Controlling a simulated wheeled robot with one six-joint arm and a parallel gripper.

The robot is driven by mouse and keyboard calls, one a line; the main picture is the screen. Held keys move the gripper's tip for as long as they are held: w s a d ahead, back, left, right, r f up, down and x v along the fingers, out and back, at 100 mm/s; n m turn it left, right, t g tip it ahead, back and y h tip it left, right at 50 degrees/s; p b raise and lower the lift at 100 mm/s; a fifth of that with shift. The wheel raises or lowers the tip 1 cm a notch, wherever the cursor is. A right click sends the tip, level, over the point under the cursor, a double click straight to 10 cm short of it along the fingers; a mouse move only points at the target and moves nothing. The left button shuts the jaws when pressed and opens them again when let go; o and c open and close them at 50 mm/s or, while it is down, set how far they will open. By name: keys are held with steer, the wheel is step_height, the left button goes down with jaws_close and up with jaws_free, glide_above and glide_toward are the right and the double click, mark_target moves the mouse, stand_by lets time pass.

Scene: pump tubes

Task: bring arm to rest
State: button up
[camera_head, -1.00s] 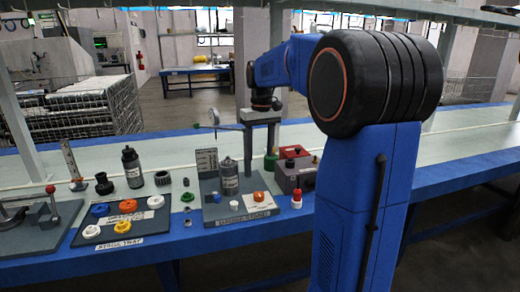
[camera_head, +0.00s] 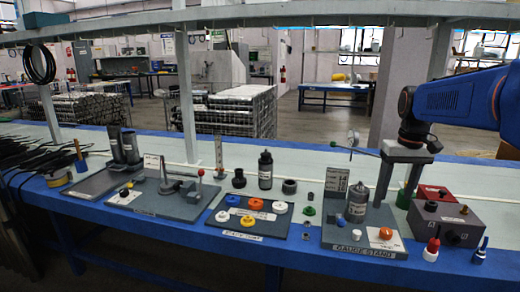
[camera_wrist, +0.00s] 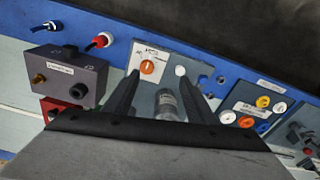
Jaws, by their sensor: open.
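My gripper (camera_head: 394,198) hangs at the right of the head view, fingers pointing down, above and behind the gauge stand. It also shows in the wrist view (camera_wrist: 157,90), with its two dark fingers apart and nothing visibly held between them. The gauge stand (camera_head: 340,236) carries a grey cylinder (camera_head: 357,202), which stands upright. In the wrist view this cylinder (camera_wrist: 166,104) appears between the fingers, but beyond them. An orange knob (camera_head: 386,233) sits on the stand's front right. My blue arm reaches in from the right edge.
A grey box (camera_head: 452,225) with a red one (camera_head: 436,193) behind it stands right of the stand. The stage tray (camera_head: 250,231) with white, yellow and orange rings lies to the left. A black bottle (camera_head: 265,170) stands behind it. A shelf (camera_head: 250,15) crosses overhead.

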steer(key=s+a+f+t, duration=0.1)
steer(key=s+a+f, duration=0.3)
steer(key=s, duration=0.4)
steer(key=s+a+f+t, duration=0.1)
steer(key=s+a+f, duration=0.2)
steer(key=s, duration=0.5)
steer(key=s+a+f+n+t, duration=0.1)
steer(key=s+a+f, duration=0.3)
steer(key=s, duration=0.5)
steer(key=shift+a+f+t, duration=0.3)
steer(key=shift+a+t, duration=0.15)
steer(key=shift+t, duration=0.05)
